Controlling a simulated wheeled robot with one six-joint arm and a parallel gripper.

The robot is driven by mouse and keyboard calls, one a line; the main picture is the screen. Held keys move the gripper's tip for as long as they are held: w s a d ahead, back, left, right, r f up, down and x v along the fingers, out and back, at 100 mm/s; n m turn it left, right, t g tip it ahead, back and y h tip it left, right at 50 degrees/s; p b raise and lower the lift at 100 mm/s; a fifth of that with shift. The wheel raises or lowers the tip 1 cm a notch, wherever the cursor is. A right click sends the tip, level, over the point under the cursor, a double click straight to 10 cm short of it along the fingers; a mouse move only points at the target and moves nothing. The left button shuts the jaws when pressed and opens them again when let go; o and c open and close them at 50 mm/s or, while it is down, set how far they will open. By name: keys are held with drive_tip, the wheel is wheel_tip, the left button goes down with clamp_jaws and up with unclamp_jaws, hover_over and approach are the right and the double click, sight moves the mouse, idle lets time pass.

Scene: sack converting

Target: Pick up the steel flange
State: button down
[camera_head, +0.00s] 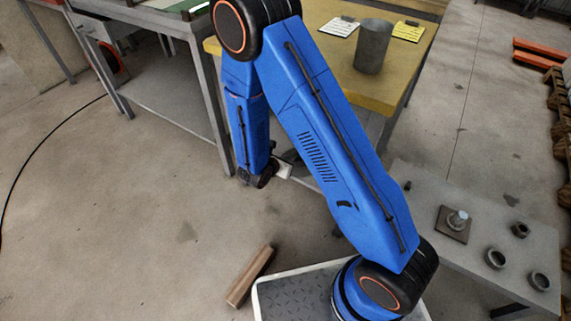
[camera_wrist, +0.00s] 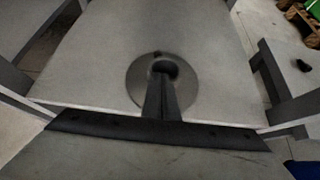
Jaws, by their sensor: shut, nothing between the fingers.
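The steel flange (camera_wrist: 184,86) looks like a round grey disc with a raised hub and a dark centre hole in the wrist view. It lies on a pale grey flat surface (camera_wrist: 95,65). My gripper (camera_wrist: 162,84) is shut and empty, with its narrow dark fingers together in front of the flange's hub. The fingers cover the near part of the disc. I cannot tell whether they touch it. I cannot make out the flange in the head view, where my blue arm blocks part of the scene.
A yellow-topped table (camera_head: 331,62) bears a grey cylinder (camera_head: 373,47) and cards. A grey low table (camera_head: 420,190) at right holds a square plate with a peg (camera_head: 455,224) and several dark rings. A wooden block (camera_head: 250,277) lies on the floor. Open floor is at left.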

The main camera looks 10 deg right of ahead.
sight(298, 152)
drive_tip(key=w+d, duration=0.4)
drive_tip(key=shift+w+d, duration=0.15)
drive_tip(key=shift+d, duration=0.1)
drive_tip(key=shift+f, duration=0.75)
drive_tip(key=shift+f, duration=0.1)
